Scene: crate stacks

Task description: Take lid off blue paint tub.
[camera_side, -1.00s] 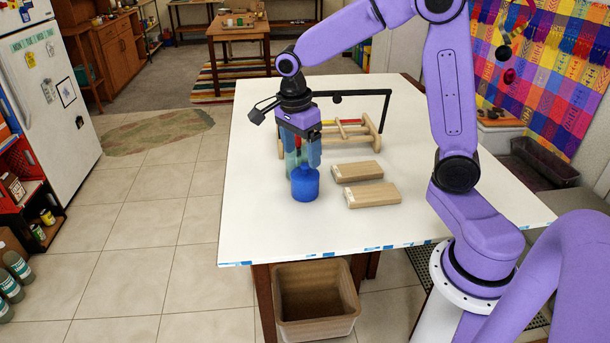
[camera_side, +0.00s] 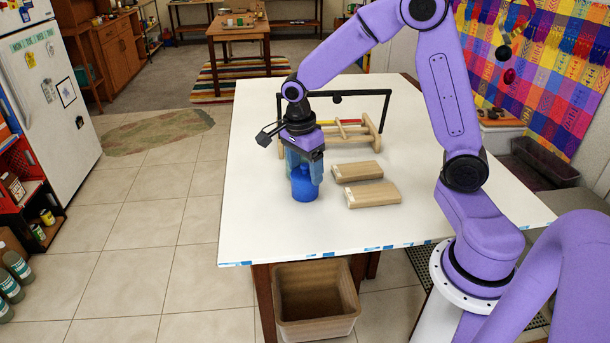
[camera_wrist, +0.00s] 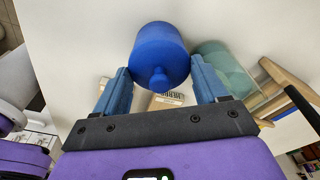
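The blue paint tub (camera_side: 304,188) stands upright on the white table. In the wrist view the tub (camera_wrist: 160,45) shows its lid with a round knob (camera_wrist: 158,79) facing me. The lid is on the tub. My gripper (camera_side: 303,170) has come down over it, fingers pointing down. In the wrist view my gripper (camera_wrist: 159,66) is open, with one blue finger on each side of the tub and narrow gaps visible. I cannot tell exactly how far down the fingers reach beside the lid.
A translucent green container (camera_wrist: 222,68) stands close beside the tub, near my right finger in the wrist view. Two wooden blocks (camera_side: 357,171) (camera_side: 373,194) lie right of the tub. A wooden rack (camera_side: 360,133) and black bar frame (camera_side: 388,108) stand behind. The table's front left is clear.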

